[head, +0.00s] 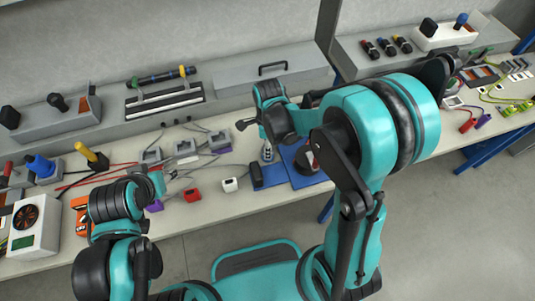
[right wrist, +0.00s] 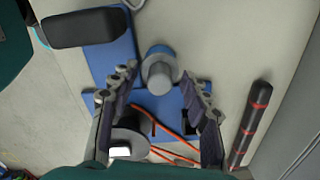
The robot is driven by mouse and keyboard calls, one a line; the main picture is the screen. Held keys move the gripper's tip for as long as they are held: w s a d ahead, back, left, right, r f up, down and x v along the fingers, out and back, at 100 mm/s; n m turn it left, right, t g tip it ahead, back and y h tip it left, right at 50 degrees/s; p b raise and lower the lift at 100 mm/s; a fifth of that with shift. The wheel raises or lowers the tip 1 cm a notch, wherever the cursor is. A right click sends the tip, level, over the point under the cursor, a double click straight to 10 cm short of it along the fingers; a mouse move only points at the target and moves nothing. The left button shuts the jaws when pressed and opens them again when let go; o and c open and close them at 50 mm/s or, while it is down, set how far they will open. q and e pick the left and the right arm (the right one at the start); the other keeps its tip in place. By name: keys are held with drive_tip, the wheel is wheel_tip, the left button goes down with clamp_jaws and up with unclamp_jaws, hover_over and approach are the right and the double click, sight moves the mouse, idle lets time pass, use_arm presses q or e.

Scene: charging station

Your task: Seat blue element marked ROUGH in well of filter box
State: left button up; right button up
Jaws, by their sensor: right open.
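In the right wrist view, a grey cylinder with a blue end (right wrist: 159,72) stands by the blue boards. No ROUGH marking is legible on it. My right gripper (right wrist: 160,84) is open, its fingers on either side of the cylinder's near part; I cannot tell whether they touch it. In the head view, my right wrist hangs over the bench near the blue board (head: 272,174); its fingers are not clear there. My left arm is over the left bench, and the state of its gripper (head: 156,184) is unclear. I cannot identify the filter box or its well with certainty.
A black block (right wrist: 86,27) lies on a blue board at upper left. A dark rod with orange bands (right wrist: 250,124) lies at right. Orange cords (right wrist: 177,140) and a grey round part (right wrist: 128,140) sit below. Red (head: 192,195) and white (head: 229,185) blocks stand nearby.

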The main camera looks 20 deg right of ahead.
clamp_jaws()
drive_tip(key=shift+r, duration=0.15)
